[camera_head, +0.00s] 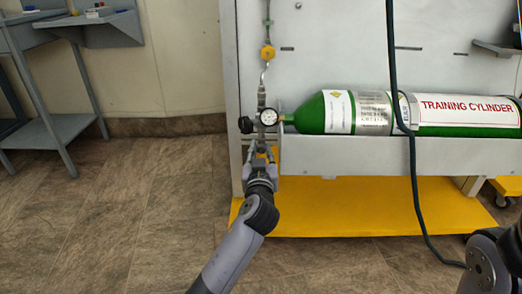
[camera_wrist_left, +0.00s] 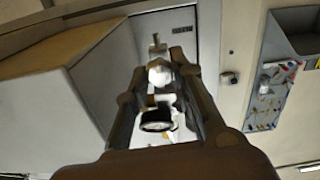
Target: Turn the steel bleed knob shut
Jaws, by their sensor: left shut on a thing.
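The green training cylinder (camera_head: 360,113) lies on its side on the steel rack, its neck pointing left into a valve assembly. A round white pressure gauge (camera_head: 268,117) and a black knob (camera_head: 245,125) sit on that assembly. My left gripper (camera_head: 262,149) reaches up from below, just under the gauge, with its fingers closed around the steel bleed knob there. The fingers mostly hide the knob, so its turn position cannot be told. In the left wrist view the left gripper's fingers (camera_wrist_left: 158,75) flank bright steel fittings. My right gripper is out of view.
A yellow valve (camera_head: 267,53) sits on the pipe above. A dark hose (camera_head: 393,70) hangs in front of the cylinder. A yellow base plate (camera_head: 350,205) lies under the rack. A grey bench (camera_head: 60,130) stands at left, with clear floor between.

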